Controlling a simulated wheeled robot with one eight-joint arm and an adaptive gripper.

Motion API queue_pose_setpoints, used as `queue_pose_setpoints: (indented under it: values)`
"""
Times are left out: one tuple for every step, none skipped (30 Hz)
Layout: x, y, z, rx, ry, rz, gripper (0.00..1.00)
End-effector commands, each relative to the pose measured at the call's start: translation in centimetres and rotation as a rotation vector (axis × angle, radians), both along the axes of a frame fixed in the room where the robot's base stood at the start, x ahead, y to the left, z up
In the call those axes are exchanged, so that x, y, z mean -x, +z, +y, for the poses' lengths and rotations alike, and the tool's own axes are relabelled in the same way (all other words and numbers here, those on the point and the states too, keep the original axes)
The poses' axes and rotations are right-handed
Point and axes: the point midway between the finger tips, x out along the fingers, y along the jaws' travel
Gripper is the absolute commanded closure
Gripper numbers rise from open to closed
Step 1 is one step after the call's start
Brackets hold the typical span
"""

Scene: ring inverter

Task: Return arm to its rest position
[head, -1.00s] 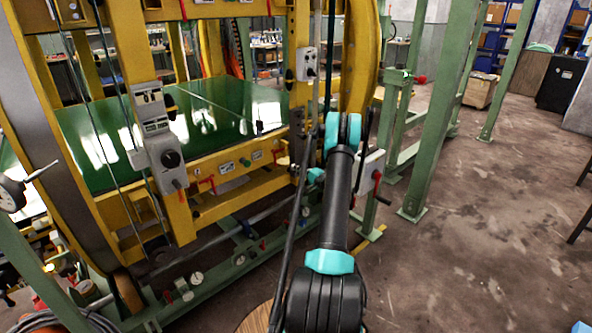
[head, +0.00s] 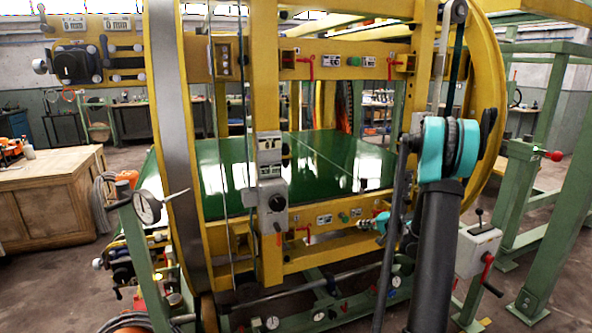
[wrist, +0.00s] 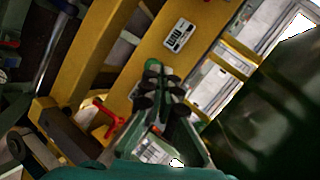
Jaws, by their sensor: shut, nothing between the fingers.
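My arm rises on the right of the head view, a dark grey link with a teal and black joint at its top. The forearm beyond that joint is mostly hidden. A small teal part of my gripper shows left of the arm in the head view, in front of the yellow ring frame (head: 270,235). In the wrist view my gripper (wrist: 160,80) has its dark fingertips together, with nothing held. Behind it is a yellow beam (wrist: 150,55) with a white label plate and a red handle (wrist: 108,112).
A green panel (head: 225,175) lies inside the ring frame. A grey control box (head: 478,250) with a red crank stands right of my arm, near green posts (head: 565,225). A wooden workbench (head: 50,200) stands at left.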

Motion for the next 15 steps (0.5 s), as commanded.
queue_pose_setpoints:
  values:
    - [1.5,0.7,1.5,0.037,0.023,0.018,1.0]
    - [2.3,1.0,2.2,0.06,0.036,0.029,1.0]
    - [3.5,1.4,3.0,0.091,0.051,0.044,1.0]
    - [4.4,1.6,3.7,0.114,0.064,0.055,1.0]
    - [5.3,1.8,4.3,0.139,0.076,0.065,1.0]
    - [6.6,2.1,5.0,0.169,0.091,0.08,1.0]
    - [7.6,2.3,5.6,0.194,0.104,0.09,1.0]
    - [8.5,2.4,6.1,0.218,0.115,0.1,1.0]
    - [9.9,2.6,6.7,0.25,0.129,0.113,1.0]
    - [10.9,2.7,7.2,0.274,0.142,0.122,1.0]
    - [12.0,2.8,7.6,0.297,0.153,0.133,1.0]
    - [13.4,2.9,8.1,0.33,0.168,0.145,1.0]
    - [14.5,2.9,8.5,0.353,0.18,0.154,1.0]
    - [15.6,3.0,8.9,0.377,0.191,0.163,1.0]
    - [17.1,3.0,9.2,0.41,0.204,0.175,1.0]
